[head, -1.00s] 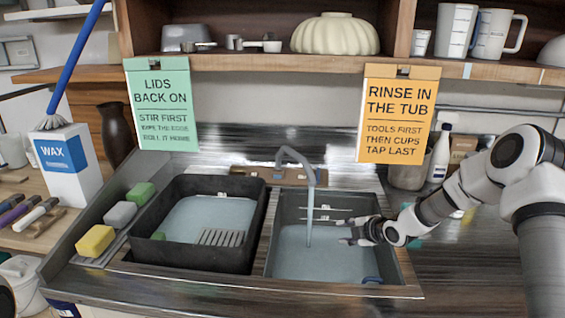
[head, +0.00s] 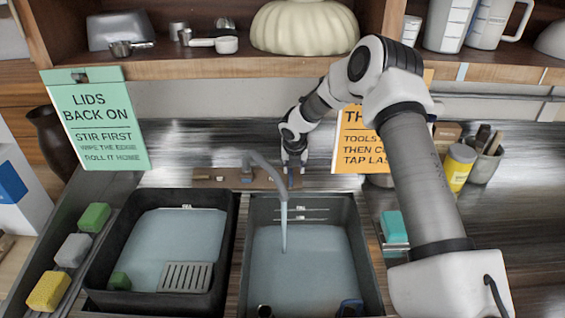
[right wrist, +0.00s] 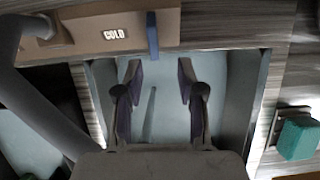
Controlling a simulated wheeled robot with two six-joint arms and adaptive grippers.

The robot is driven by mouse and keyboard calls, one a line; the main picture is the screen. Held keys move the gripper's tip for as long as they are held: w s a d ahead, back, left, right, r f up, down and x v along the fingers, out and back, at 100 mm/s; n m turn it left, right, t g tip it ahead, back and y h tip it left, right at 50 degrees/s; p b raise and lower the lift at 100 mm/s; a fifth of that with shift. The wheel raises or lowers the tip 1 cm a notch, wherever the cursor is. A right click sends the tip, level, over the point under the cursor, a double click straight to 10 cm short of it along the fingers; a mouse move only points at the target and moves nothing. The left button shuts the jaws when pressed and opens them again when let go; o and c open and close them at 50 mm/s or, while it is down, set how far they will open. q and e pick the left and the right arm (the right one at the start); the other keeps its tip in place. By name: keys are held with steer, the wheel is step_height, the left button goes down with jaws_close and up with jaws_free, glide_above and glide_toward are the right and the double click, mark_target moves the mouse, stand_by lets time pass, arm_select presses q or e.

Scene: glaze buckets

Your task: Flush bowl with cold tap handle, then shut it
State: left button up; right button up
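The grey tap (head: 262,168) arches over the right basin (head: 352,225), and a thin stream of water (head: 284,228) falls into the water there. In the right wrist view a blue handle (right wrist: 152,36) sticks out from a brown board beside a COLD label (right wrist: 115,33). My right gripper (head: 294,168) is at the back of the sink, right of the tap. Its fingers (right wrist: 160,78) are apart and empty, with the handle just beyond their tips; contact is not visible. A cream fluted bowl (head: 304,28) sits upside down on the shelf.
The left black tub (head: 108,272) holds water and a grey grate (head: 186,276). Sponges line the left edge. A teal sponge (head: 393,226) lies right of the basin. An orange sign (head: 358,148) hangs behind my right arm; a green sign (head: 95,120) hangs left.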

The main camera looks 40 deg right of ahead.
mark_target(291, 175)
steer(key=p+x, duration=0.1)
steer(key=x, duration=0.2)
steer(key=w+x, duration=0.1)
steer(key=x, duration=0.2)
steer(key=shift+w+p, duration=0.2)
steer(key=shift+p, duration=0.15)
steer(key=shift+w+d+f, duration=0.15)
steer(key=shift+f, duration=0.3)
jaws_close()
